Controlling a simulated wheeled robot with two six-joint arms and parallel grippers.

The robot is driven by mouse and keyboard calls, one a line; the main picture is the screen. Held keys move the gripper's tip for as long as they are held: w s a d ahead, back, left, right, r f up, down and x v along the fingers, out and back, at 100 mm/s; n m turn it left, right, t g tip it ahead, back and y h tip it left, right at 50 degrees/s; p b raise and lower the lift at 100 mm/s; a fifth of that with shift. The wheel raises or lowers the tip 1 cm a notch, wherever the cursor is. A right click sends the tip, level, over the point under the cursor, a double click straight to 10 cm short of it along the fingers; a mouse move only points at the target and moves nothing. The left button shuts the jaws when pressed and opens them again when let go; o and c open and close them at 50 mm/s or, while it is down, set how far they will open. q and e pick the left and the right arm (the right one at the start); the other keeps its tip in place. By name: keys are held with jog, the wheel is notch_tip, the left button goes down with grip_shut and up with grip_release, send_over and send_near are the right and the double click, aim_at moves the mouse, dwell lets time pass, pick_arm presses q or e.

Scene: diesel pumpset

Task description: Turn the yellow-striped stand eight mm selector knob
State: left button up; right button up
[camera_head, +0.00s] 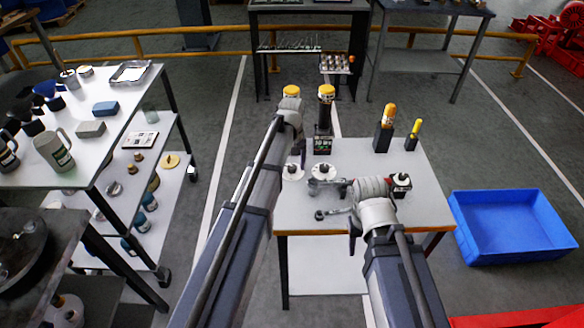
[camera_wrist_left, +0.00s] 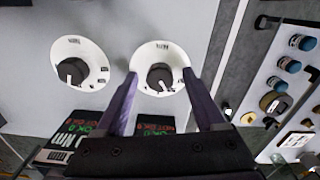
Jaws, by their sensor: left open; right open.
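Two white round dials with dark knobs stand side by side on the white table. In the head view they are the left dial (camera_head: 292,173) and the right dial (camera_head: 322,172). My left gripper (camera_head: 299,150) is open above the left one. In the left wrist view its fingers (camera_wrist_left: 160,76) straddle one dark knob (camera_wrist_left: 160,77) with a white pointer. I cannot tell whether they touch it. The other knob (camera_wrist_left: 73,70) is outside the fingers. Dial labels are too small to read, and no yellow stripe is clear. My right gripper (camera_head: 354,238) is open and empty near the table's front edge, partly hidden.
Dark stands with displays are behind the dials; one display (camera_head: 322,145) shows. Yellow-topped tools (camera_head: 388,117) stand at the table's back. A blue bin (camera_head: 512,225) is at the right, a loaded shelf cart (camera_head: 150,160) at the left.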

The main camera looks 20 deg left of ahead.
pick_arm(q)
grip_shut()
dwell(0.5)
jog(key=shift+m, duration=0.3)
jog(key=m, duration=0.6)
dwell(0.6)
grip_release()
